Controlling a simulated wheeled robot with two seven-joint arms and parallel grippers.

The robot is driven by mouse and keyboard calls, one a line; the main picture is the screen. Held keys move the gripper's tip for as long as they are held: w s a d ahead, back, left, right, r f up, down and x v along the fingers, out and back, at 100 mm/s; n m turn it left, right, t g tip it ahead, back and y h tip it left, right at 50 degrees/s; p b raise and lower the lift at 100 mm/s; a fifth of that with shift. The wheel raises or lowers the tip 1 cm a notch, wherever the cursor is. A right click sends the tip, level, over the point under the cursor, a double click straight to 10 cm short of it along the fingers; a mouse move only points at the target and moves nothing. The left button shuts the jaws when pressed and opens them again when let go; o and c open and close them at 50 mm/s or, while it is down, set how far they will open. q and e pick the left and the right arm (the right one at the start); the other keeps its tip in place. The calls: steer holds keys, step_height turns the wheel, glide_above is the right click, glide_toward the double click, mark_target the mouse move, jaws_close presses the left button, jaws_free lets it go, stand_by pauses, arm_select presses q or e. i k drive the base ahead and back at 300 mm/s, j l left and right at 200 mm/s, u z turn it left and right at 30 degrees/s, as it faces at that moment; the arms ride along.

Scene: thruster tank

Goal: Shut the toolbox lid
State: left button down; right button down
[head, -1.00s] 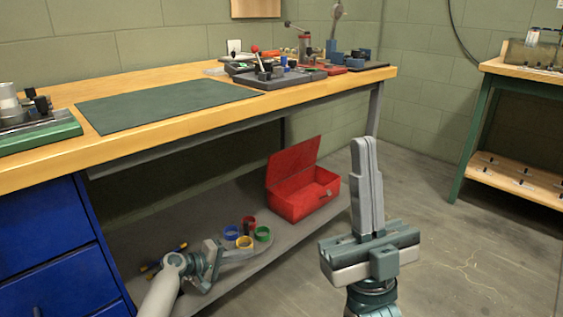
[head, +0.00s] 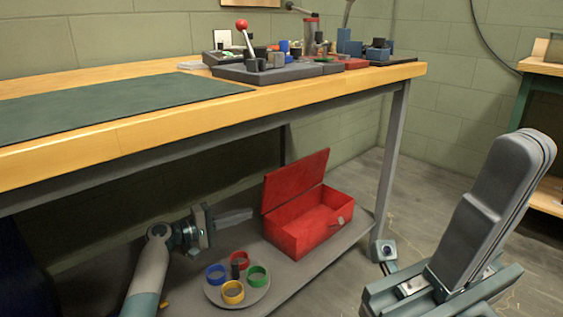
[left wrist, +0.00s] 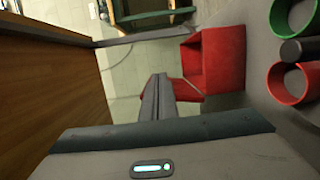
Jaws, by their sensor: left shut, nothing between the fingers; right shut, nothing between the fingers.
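The red toolbox (head: 310,228) stands on the grey lower shelf under the workbench. Its lid (head: 296,180) is raised and leans back to the left, and the inside shows open. My left gripper (head: 250,213) is shut and empty, its fingers pointing right, just left of the toolbox and close to the lid's rear side. In the left wrist view the toolbox (left wrist: 222,58) lies beyond the shut fingertips (left wrist: 160,78), which overlap part of the red lid; I cannot tell if they touch. My right gripper (head: 533,145) is shut and empty, pointing up at the right, away from the toolbox.
A round grey tray (head: 262,292) with several coloured rings sits in front of the toolbox. The bench top (head: 150,135) hangs above the shelf, with a grey leg (head: 392,150) right of the toolbox. Open floor lies further right.

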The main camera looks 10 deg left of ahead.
mark_target(286, 182)
steer(key=i+j, duration=0.15)
steer(key=i, duration=0.3)
steer(key=i+j, duration=0.15)
steer(key=i, duration=0.3)
